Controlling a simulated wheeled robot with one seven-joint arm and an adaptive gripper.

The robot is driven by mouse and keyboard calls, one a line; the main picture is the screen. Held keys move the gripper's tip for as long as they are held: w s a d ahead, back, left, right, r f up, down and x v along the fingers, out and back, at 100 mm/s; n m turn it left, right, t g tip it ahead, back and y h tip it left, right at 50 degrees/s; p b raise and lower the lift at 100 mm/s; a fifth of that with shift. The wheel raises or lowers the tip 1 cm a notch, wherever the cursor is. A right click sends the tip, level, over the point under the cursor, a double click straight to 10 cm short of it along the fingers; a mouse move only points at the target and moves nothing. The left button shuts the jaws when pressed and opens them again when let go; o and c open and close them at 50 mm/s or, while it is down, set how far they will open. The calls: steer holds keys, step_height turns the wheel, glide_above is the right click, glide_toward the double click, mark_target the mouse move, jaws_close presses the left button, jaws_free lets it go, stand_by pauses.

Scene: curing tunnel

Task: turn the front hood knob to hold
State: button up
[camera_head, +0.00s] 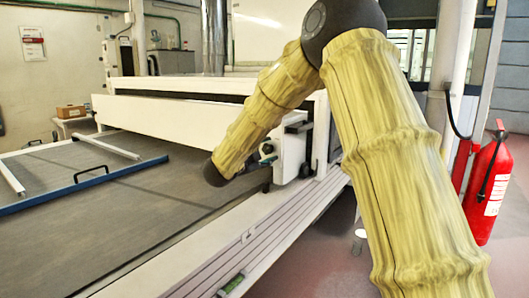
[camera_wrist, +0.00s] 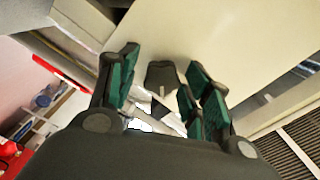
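The front hood knob (camera_wrist: 162,78) is a small dark knob with a pale pointer line, on a cream panel in the wrist view. The line points toward the bottom of the picture. My gripper (camera_wrist: 158,92) is open, with its green-padded fingers on either side of the knob. A gap shows on the left; the right pads are close to the knob, and I cannot tell if they touch. In the head view my gripper (camera_head: 267,153) is at the white control box (camera_head: 291,155) on the hood's side; the knob is hidden there.
The white tunnel hood (camera_head: 165,118) spans the grey conveyor belt (camera_head: 95,215). A blue-edged frame (camera_head: 85,183) lies on the belt. A red fire extinguisher (camera_head: 486,190) stands at the right. Floor (camera_head: 335,255) is clear beside the conveyor's side rail.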

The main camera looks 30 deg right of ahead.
steer(key=shift+a+r, duration=0.1)
steer(key=v, duration=1.2)
stand_by(0.5)
